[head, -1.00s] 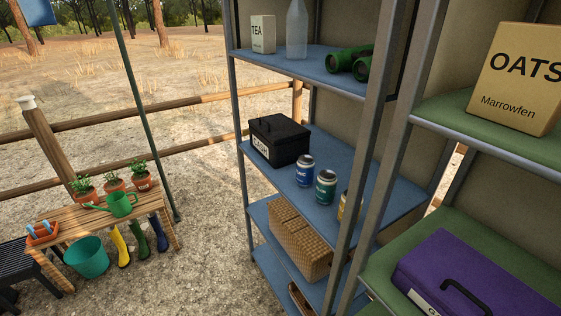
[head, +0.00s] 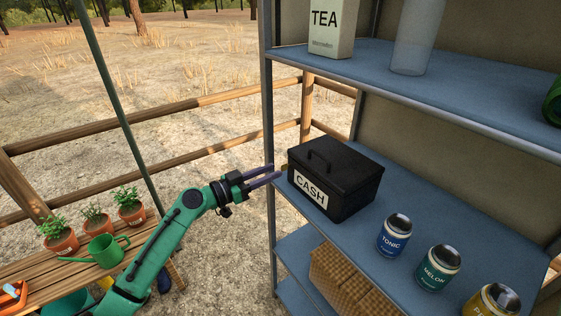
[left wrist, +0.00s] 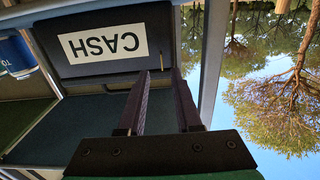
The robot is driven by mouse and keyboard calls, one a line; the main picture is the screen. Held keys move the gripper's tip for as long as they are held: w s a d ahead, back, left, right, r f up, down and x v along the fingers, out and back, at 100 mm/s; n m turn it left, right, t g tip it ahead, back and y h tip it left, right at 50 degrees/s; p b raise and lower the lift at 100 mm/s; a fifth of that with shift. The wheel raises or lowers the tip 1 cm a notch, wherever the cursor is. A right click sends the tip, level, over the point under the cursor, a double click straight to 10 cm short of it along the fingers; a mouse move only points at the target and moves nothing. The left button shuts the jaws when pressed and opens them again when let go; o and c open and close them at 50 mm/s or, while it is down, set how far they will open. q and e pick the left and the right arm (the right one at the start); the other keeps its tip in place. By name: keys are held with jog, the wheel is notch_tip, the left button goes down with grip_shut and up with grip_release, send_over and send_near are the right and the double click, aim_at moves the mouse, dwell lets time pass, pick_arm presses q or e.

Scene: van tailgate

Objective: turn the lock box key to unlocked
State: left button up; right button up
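The black lock box (head: 345,180), labelled CASH, sits on the blue middle shelf with a handle on its lid. It shows upside down in the left wrist view (left wrist: 70,62). My left gripper (head: 277,173) is at the box's left end, with its purple fingers pointing at it. In the left wrist view the fingers (left wrist: 162,72) are apart with nothing clearly between them. A small yellowish bit shows by the fingertips in the head view; I cannot tell whether it is the key. The key's position is not readable. My right gripper is out of view.
Tonic (head: 393,236), melon (head: 438,270) and yellow (head: 491,303) cans stand right of the box. A shelf post (head: 268,120) rises close to my left gripper. A tea box (head: 331,25) and bottle (head: 414,38) stand above. Potted plants (head: 97,221) are at lower left.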

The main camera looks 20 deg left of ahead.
aim_at(290, 163)
pick_arm(q)
jog(key=x, duration=0.4)
jog(key=shift+w+a+f+p, duration=0.2)
jog(key=shift+p, duration=0.1)
jog(key=shift+s, duration=0.1)
jog(key=shift+c, duration=0.3)
grip_shut()
dwell(0.7)
